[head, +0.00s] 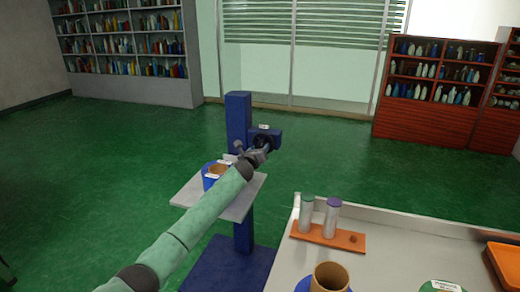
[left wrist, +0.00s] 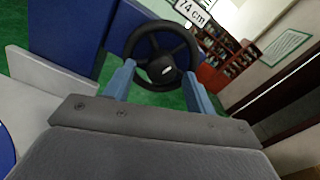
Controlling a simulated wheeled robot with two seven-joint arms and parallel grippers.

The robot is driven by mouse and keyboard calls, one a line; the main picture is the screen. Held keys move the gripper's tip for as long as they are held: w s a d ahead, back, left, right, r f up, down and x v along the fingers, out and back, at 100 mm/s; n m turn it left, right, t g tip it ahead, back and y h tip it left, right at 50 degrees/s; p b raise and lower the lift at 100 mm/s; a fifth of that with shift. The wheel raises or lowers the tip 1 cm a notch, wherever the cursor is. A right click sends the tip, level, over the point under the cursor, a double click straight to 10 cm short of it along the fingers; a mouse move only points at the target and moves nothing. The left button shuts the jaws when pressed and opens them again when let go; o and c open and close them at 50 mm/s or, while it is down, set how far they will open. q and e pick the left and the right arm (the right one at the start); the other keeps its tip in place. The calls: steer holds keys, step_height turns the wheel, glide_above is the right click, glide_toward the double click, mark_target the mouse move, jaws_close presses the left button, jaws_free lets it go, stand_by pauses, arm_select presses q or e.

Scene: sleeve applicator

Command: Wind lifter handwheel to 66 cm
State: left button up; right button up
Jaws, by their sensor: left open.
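The lifter has a blue column (head: 238,122) and a grey platform (head: 238,207) partway up it. Its black handwheel (left wrist: 160,68) fills the middle of the left wrist view, with spokes and a hub; a label (left wrist: 190,11) above reads 74 cm. In the head view the wheel is mostly hidden by my gripper. My left gripper (head: 264,148) is in front of the wheel. Its two blue-grey fingers (left wrist: 158,82) are open, one on each side of the wheel's lower part; contact cannot be told. My right gripper is not in view.
A blue-and-tan round item (head: 217,170) is on the platform, beside my forearm. A pale table (head: 400,235) at right holds an orange rack (head: 325,237) with two cylinders, a tan cup (head: 330,275) and an orange tray (head: 505,262). Green floor around the lifter is clear.

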arm_select(q)
steer(key=v, duration=0.6)
steer(key=shift+s, duration=0.25)
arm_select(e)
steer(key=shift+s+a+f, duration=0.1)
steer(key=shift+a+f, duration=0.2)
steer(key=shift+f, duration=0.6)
